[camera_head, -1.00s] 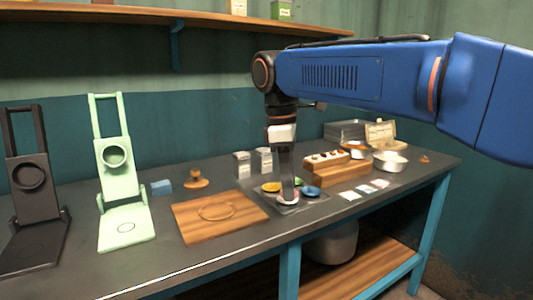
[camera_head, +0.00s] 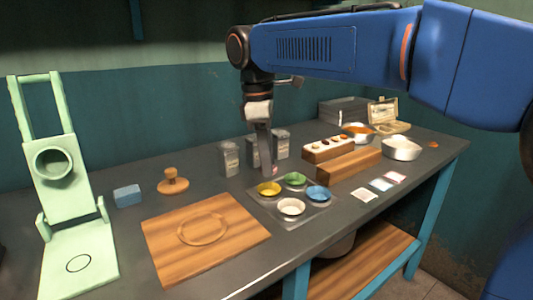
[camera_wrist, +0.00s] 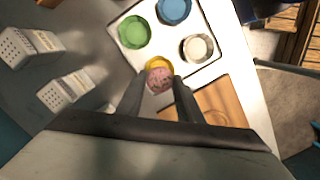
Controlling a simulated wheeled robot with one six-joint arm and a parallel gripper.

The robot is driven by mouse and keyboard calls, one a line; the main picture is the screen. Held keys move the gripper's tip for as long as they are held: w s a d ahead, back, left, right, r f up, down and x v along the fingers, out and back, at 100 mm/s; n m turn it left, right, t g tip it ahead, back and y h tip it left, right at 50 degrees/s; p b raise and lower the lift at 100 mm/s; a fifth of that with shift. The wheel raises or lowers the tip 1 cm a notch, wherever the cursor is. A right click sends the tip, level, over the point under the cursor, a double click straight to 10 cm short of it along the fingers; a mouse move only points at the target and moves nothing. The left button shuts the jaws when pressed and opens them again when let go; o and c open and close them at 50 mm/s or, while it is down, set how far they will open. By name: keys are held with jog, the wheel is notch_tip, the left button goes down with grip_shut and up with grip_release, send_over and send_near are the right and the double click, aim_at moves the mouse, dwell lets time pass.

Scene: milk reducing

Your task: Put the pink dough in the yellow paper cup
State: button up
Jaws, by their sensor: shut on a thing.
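My gripper (camera_head: 268,172) is shut on the pink dough (camera_wrist: 160,81), a speckled lump between the two fingertips in the wrist view. The yellow paper cup (camera_head: 269,189) sits on a grey tray (camera_head: 297,203). In the head view my gripper is just above and behind this cup. In the wrist view the yellow cup (camera_wrist: 158,62) shows partly behind the dough, which covers much of it. I cannot tell how high the dough is above the cup. The dough is hard to make out in the head view.
The tray also holds a green cup (camera_head: 294,179), a blue cup (camera_head: 318,194) and a white cup (camera_head: 291,207). Metal shakers (camera_head: 229,158) stand behind. A wooden board (camera_head: 165,255) lies in front left, and a wooden block (camera_head: 345,165) stands to the right.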

jog(key=shift+f, duration=2)
jog(key=shift+d, duration=0.15)
jog(key=o, duration=1.1)
